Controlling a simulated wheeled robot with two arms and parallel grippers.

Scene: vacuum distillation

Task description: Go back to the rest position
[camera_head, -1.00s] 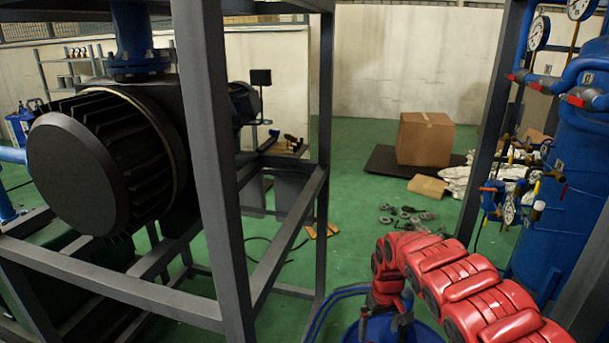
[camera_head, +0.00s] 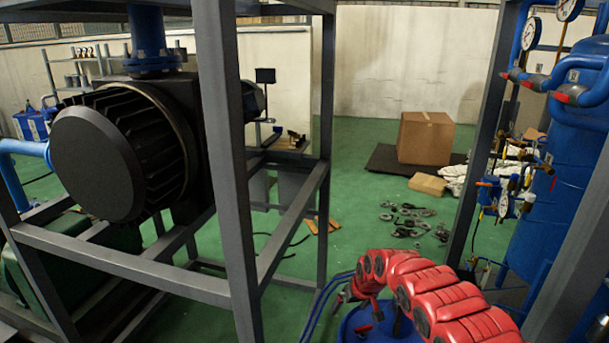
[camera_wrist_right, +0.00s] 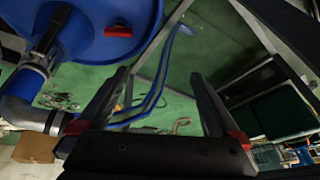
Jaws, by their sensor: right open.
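My right arm (camera_head: 428,296), red and segmented, comes in from the lower right in the head view and bends down over a blue drum (camera_head: 385,325). Its gripper is small and dark there. In the right wrist view my right gripper (camera_wrist_right: 160,78) shows its two dark fingers spread apart, with nothing between them but green floor and blue hoses beyond. My left gripper is in neither view.
A large black pump (camera_head: 100,160) sits in a grey steel frame (camera_head: 240,200) at left. A blue tank (camera_head: 565,170) with gauges and valves stands at right.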

